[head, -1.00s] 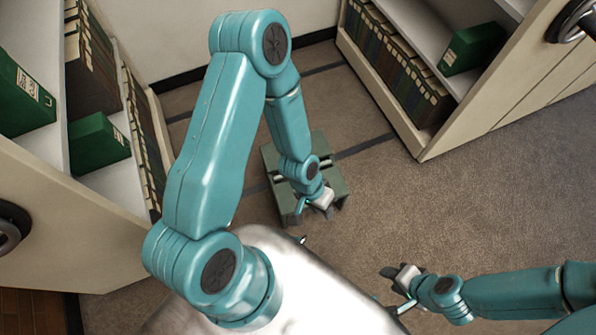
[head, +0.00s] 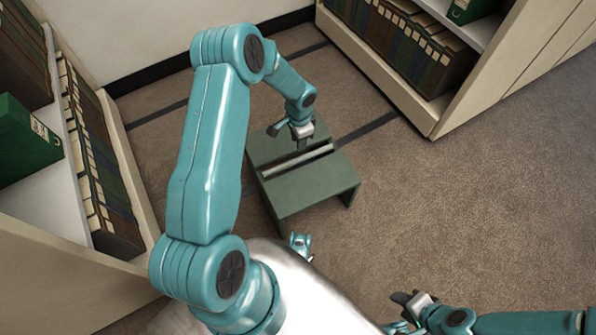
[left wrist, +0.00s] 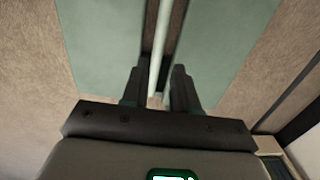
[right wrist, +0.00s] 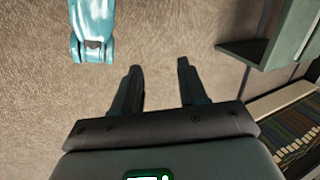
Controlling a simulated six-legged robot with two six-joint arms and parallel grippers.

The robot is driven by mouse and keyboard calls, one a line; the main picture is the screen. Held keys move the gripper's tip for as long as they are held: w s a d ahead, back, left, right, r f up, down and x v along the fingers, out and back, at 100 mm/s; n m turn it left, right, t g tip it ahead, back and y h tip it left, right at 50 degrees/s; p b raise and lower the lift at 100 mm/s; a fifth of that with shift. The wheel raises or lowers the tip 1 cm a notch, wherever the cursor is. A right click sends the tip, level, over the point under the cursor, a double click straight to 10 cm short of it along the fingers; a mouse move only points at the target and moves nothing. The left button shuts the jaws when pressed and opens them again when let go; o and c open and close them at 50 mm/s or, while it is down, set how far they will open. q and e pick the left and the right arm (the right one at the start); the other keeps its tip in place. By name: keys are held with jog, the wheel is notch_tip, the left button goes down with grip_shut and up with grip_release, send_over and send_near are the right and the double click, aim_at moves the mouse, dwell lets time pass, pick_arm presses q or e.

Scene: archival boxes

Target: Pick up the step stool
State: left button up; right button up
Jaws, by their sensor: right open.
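The green step stool (head: 318,187) stands on the carpet. Its top has two panels with a slot between them and a pale bar (head: 296,161) in the slot. My left gripper (head: 290,136) is over the far part of the stool, fingers pointing down. In the left wrist view, its fingers (left wrist: 160,68) are apart, with the bar (left wrist: 162,35) lined up between them and the stool's panels (left wrist: 228,35) on both sides. I cannot tell whether they reach beside the bar. My right gripper (head: 405,302) is open and empty, away from the stool, which shows at upper right in the right wrist view (right wrist: 252,52).
A shelf unit with binders (head: 95,160) stands at the left, and another (head: 420,60) at the back right. A green box (head: 25,140) sits on the left shelf. A white wall (head: 130,40) closes the back. Open carpet (head: 470,190) lies to the right.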

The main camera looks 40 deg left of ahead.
pick_arm(q)
notch_tip(320, 180, down, 6)
jog(key=shift+f+b, duration=0.25)
jog(key=shift+b, duration=0.7)
notch_tip(320, 180, down, 5)
jog(key=b, duration=0.3)
jog(key=shift+f, duration=0.1)
pick_arm(e)
jog(key=shift+t, duration=0.4)
jog(key=w+f, duration=0.1)
jog(key=f, duration=0.2)
jog(key=w+d+f, duration=0.1)
jog(key=f, duration=0.1)
jog(key=shift+w+d, duration=0.1)
jog(key=shift+w, duration=0.2)
pick_arm(q)
grip_shut()
